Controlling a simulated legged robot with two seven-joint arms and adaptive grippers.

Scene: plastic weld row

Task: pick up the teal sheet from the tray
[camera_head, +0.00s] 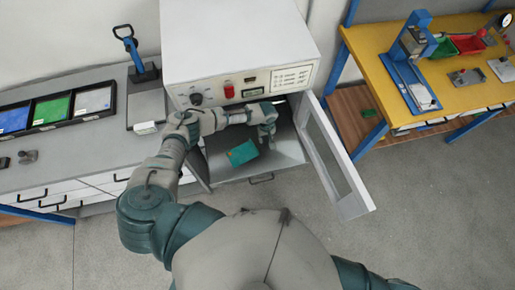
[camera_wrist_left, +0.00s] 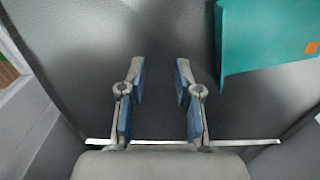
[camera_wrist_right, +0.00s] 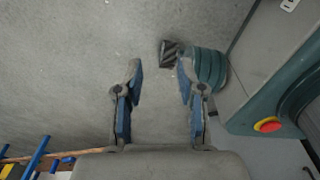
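The teal sheet (camera_head: 241,153) lies on the grey tray (camera_head: 285,155) in front of the open white machine. In the left wrist view the teal sheet (camera_wrist_left: 262,42) is at the upper right, with a small orange patch on it. My left gripper (camera_head: 268,138) is over the tray, to the right of the sheet in the head view. In the left wrist view my left gripper (camera_wrist_left: 159,82) is open and empty, apart from the sheet. My right gripper (camera_wrist_right: 160,80) is open and empty in the right wrist view, over the floor; the head view does not show it.
The white machine (camera_head: 240,40) has its door (camera_head: 335,160) swung open at the right of the tray. A grey bench (camera_head: 60,150) with a black bin rack (camera_head: 55,108) stands at the left. A yellow table (camera_head: 450,75) stands at the right. The floor (camera_head: 430,210) at right is clear.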

